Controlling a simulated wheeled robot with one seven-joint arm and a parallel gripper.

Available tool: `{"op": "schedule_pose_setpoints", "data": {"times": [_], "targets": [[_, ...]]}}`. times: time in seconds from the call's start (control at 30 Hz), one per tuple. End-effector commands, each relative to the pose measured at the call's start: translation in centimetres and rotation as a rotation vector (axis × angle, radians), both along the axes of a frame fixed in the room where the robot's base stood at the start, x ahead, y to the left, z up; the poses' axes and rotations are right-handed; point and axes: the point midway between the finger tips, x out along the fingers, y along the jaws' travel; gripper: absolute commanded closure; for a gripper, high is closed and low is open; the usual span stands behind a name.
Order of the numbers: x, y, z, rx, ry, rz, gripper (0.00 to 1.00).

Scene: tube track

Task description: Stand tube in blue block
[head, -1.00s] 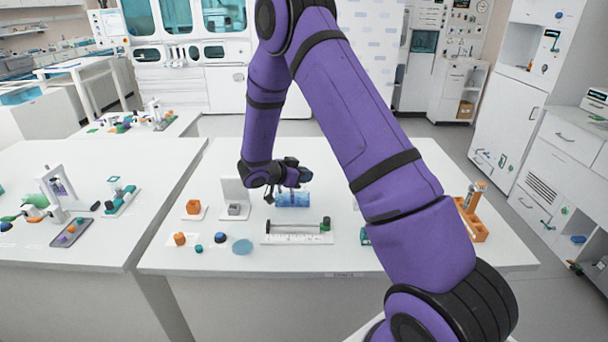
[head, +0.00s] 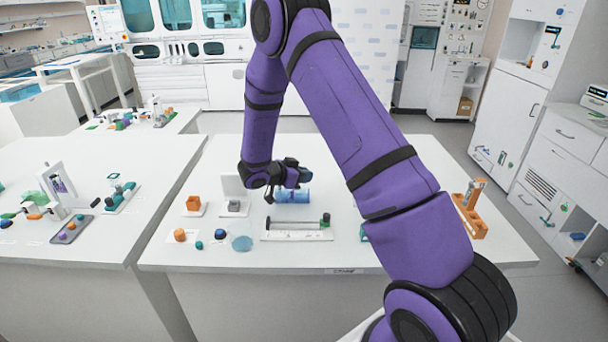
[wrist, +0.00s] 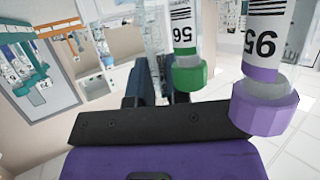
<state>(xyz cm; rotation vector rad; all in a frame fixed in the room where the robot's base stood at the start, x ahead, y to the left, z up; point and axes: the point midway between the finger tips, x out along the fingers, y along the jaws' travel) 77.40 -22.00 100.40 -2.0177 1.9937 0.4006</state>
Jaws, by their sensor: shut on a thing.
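My gripper (head: 296,175) is over the far part of the bench, just above the blue block (head: 293,196). It partly covers the view there. In the wrist view its dark fingers (wrist: 160,88) are close together. Two labelled clear tubes show close by: one with a green cap (wrist: 190,76), one with a purple cap (wrist: 264,106), both caps down in the picture.
A white stand (head: 296,236) with a dark, green-ended rod lies in front of the block. An orange rack (head: 470,215) with a tube stands at right, beyond my arm. The front bench edge is clear.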

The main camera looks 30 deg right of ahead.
Motion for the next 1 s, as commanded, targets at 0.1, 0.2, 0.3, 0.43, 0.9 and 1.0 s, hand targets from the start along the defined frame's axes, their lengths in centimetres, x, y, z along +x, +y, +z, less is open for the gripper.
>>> {"op": "schedule_pose_setpoints", "data": {"times": [0.1, 0.2, 0.3, 0.43, 0.9, 1.0], "targets": [[0.0, 0.0, 0.0, 0.001, 0.001, 0.000, 0.98], [0.0, 0.0, 0.2, 0.001, 0.001, 0.000, 0.98], [0.0, 0.0, 0.5, 0.001, 0.000, 0.000, 0.98], [0.0, 0.0, 1.1, 0.001, 0.000, 0.001, 0.98], [0.0, 0.0, 2.4, 0.001, 0.001, 0.000, 0.98], [0.0, 0.0, 2.4, 0.001, 0.001, 0.000, 0.98]]}}
